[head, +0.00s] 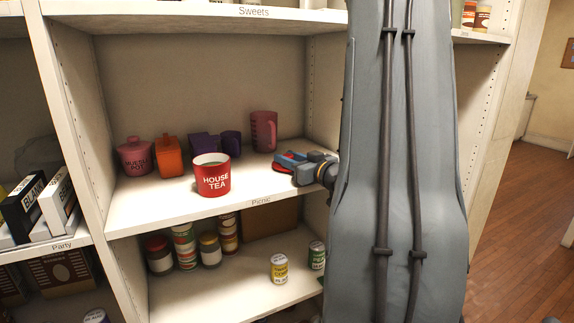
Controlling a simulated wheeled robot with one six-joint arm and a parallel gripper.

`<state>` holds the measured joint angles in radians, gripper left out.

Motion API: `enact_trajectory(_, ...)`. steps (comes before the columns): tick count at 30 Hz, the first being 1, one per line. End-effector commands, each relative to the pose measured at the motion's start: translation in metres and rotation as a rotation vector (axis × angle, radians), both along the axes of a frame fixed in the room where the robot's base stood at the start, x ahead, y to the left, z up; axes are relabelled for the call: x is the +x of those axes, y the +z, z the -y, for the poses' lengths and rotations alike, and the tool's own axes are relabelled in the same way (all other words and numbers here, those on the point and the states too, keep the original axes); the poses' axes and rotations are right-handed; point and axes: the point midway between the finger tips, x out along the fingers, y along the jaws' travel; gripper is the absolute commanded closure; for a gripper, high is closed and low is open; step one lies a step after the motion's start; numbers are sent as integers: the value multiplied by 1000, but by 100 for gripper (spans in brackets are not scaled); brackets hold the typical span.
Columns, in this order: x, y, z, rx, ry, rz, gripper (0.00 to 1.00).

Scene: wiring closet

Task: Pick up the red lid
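A small red piece (290,156), which looks like the red lid, shows at the tip of my gripper, on the right part of the Picnic shelf. My gripper (284,163) reaches in from the right, low over the shelf board, and its grey-blue fingers partly cover the red piece. I cannot tell whether the fingers are closed on it or only beside it. A red pot marked HOUSE TEA (212,180) stands upright near the shelf's front edge, left of my gripper. Its top is uncovered and a greenish inside shows.
Behind the red pot stand a pink MUESLI POT (135,158), an orange pot (169,157), purple containers (203,146) and a tall pink mug (264,131). Cans and jars fill the shelf below. The Picnic shelf board (150,208) is bare along its front left. My arm hides the right side.

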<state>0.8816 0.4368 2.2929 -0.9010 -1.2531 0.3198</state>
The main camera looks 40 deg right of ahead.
Motion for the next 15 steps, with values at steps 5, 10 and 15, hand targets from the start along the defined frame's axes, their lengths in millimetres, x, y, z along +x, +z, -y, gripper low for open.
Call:
enact_trajectory(5, 0, 0, 0, 0, 1, 0, 100)
enact_trajectory(10, 0, 0, 0, 0, 1, 0, 100)
enact_trajectory(15, 0, 3, 0, -1, 1, 1, 100)
